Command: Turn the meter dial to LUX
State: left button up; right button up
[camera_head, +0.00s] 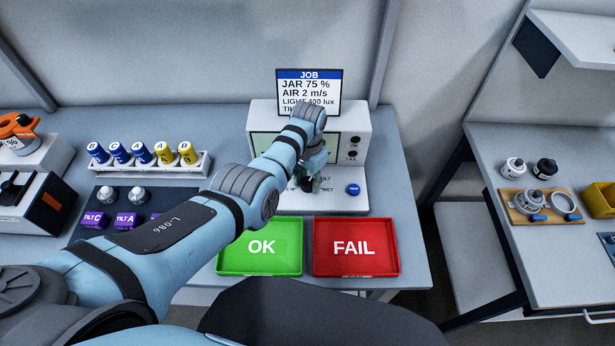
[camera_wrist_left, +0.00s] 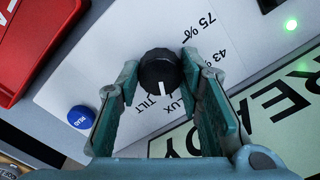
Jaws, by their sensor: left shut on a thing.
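The meter (camera_head: 358,122) is a white console at the back of the table, partly hidden behind my left arm. Its black dial (camera_wrist_left: 158,78) shows in the left wrist view, with a white pointer line. Labels 43 % and 75 % lie to the right of the dial. My left gripper (camera_wrist_left: 160,66) is shut on the dial, one finger on each side. In the head view, my left gripper (camera_head: 311,184) hides the dial. My right gripper is not in view.
A blue button (camera_head: 353,189) sits right of the dial on the console. The JOB card (camera_head: 308,90) stands behind. A green OK tray (camera_head: 225,262) and red FAIL tray (camera_head: 388,268) lie in front. A rack (camera_head: 150,168) of bottles stands left.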

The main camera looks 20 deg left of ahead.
aim_at(308, 182)
pick_arm(q)
jog(key=shift+s+f+n, duration=0.1)
jog(key=shift+n, duration=0.7)
jog(key=o, duration=1)
jog(key=shift+o, duration=0.8)
notch_tip(308, 182, up, 12)
